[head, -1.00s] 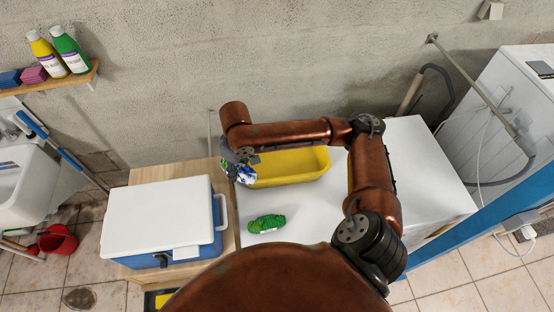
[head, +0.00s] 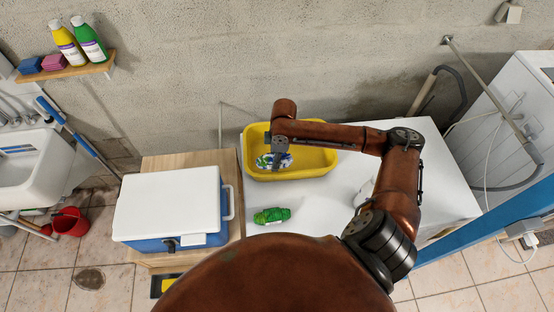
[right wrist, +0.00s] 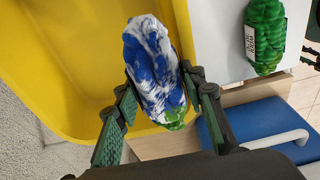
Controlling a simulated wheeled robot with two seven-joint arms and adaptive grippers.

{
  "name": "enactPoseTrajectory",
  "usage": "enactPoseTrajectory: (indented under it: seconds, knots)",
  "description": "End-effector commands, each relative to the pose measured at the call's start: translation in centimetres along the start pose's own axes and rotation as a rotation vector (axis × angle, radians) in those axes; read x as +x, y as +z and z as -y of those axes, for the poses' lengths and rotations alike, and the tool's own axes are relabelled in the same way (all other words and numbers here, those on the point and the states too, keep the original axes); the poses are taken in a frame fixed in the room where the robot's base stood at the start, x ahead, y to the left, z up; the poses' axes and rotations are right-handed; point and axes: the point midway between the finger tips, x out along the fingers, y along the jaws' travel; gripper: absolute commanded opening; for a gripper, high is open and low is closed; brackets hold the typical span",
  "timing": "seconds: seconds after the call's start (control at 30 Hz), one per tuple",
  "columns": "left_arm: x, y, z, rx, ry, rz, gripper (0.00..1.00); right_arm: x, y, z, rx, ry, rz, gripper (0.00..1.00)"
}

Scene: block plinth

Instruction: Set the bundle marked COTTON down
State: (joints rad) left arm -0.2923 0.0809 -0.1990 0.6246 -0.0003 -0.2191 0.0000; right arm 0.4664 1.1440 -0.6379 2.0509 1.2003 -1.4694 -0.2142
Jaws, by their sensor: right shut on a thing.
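My right gripper (head: 278,158) is shut on a blue-and-white bundle (head: 266,161) with a green end. In the right wrist view the bundle (right wrist: 152,60) lies between the two fingers of the gripper (right wrist: 163,80), over the yellow tub (right wrist: 50,60). In the head view the tub (head: 315,160) stands on the white top, and the bundle is over its left part. I cannot tell whether it touches the tub's floor. No label shows on it. A green bundle (head: 272,215) lies in front of the tub; its white tag (right wrist: 250,40) is unreadable. My left gripper is not in view.
A blue-and-white cool box (head: 165,205) stands on a wooden surface (head: 190,162) at the left. The white top (head: 330,205) has free room around the green bundle. A shelf (head: 60,72) with bottles hangs on the back wall.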

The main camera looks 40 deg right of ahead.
Motion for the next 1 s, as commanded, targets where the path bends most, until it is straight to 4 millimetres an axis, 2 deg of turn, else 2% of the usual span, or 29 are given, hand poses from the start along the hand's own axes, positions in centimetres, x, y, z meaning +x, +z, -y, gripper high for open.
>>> enactPoseTrajectory:
  seconds: [0.03,0.2,0.33,0.57,0.8,1.0]
  knots:
    - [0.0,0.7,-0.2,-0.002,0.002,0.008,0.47,0.5,0.2,-1.3,0.004,0.001,-0.001,0.10]
    - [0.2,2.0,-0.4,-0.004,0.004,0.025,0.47,3.7,1.0,-3.7,0.003,-0.001,-0.001,0.10]
    - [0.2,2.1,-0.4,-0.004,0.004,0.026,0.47,5.1,1.4,-4.9,0.002,0.000,0.000,0.10]
    - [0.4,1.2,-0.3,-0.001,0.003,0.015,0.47,6.2,1.6,-5.8,0.001,0.000,-0.001,0.10]
    - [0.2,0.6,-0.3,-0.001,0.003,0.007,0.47,9.1,2.0,-5.8,-0.001,0.000,0.000,0.10]
    - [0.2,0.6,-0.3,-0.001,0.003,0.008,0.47,9.2,2.1,-5.9,-0.001,0.001,0.000,0.10]
